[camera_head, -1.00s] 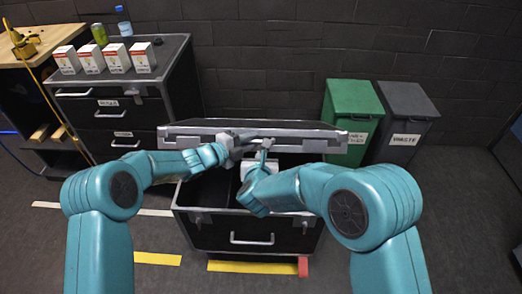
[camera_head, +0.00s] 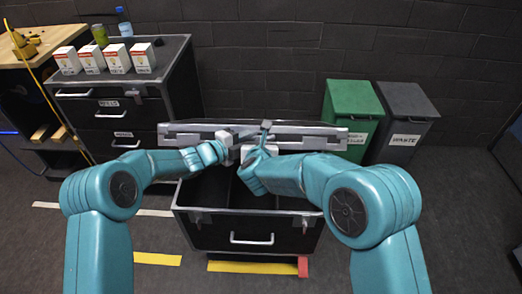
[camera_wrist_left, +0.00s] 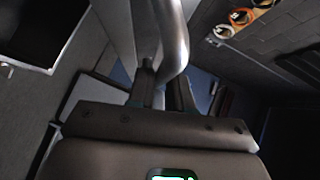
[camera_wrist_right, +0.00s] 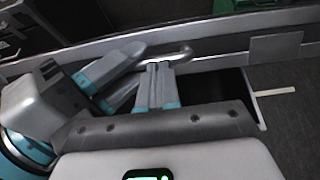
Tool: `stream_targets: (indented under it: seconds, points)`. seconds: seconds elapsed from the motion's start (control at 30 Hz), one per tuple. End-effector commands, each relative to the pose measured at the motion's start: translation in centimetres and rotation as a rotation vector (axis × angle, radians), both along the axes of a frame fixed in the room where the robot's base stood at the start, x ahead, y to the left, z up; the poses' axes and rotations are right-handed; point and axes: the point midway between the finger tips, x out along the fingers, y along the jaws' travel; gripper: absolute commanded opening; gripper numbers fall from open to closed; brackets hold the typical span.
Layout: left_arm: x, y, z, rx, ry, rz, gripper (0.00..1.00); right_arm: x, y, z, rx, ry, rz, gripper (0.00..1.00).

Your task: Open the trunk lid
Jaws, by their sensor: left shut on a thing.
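The trunk (camera_head: 205,228) is a black case with grey trim, and its inside shows. Its lid (camera_head: 185,135) is raised, a wide grey-edged panel above the opening. My left gripper (camera_head: 233,135) is at the middle of the lid and is shut on the lid handle, a bent metal bar (camera_wrist_left: 172,40) seen between its fingers in the left wrist view. My right gripper (camera_head: 266,125) is just right of it, its fingers pointing up at the lid. In the right wrist view its fingers (camera_wrist_right: 158,70) look closed together beside the handle (camera_wrist_right: 178,52); contact is unclear.
A black drawer cabinet (camera_head: 125,107) with several white boxes and bottles stands at back left. A green bin (camera_head: 353,100) and a grey waste bin (camera_head: 408,103) stand behind right. Yellow floor tape (camera_head: 250,267) lies in front. The brick wall is close behind.

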Motion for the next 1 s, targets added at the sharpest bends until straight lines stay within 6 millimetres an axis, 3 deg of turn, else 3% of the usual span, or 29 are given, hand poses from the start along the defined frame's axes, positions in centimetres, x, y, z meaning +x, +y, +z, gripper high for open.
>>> stream_targets:
  seconds: [0.03,0.1,0.13,0.2,0.67,1.0]
  points:
    - [-0.6,-0.2,-1.3,0.008,0.026,-0.01,0.0,0.8,-0.4,1.4,0.002,-0.035,-0.011,0.0]
    - [-0.6,-0.2,-1.4,0.009,0.027,-0.01,0.0,0.8,-0.5,1.5,0.001,-0.037,-0.012,0.0]
    - [-0.6,-0.2,-1.4,0.009,0.028,-0.01,0.26,0.8,-0.5,1.5,0.001,-0.037,-0.012,0.0]
    - [-0.6,-0.2,-1.5,0.009,0.028,-0.01,0.39,0.8,-0.5,1.5,0.001,-0.037,-0.012,0.0]
    - [-0.7,0.2,-0.9,0.007,0.019,-0.005,0.39,0.6,-0.3,0.8,0.003,-0.022,-0.008,0.0]
    - [-5.5,5.1,0.7,0.006,0.018,-0.003,0.39,0.5,-0.2,0.6,0.004,-0.018,-0.006,0.0]
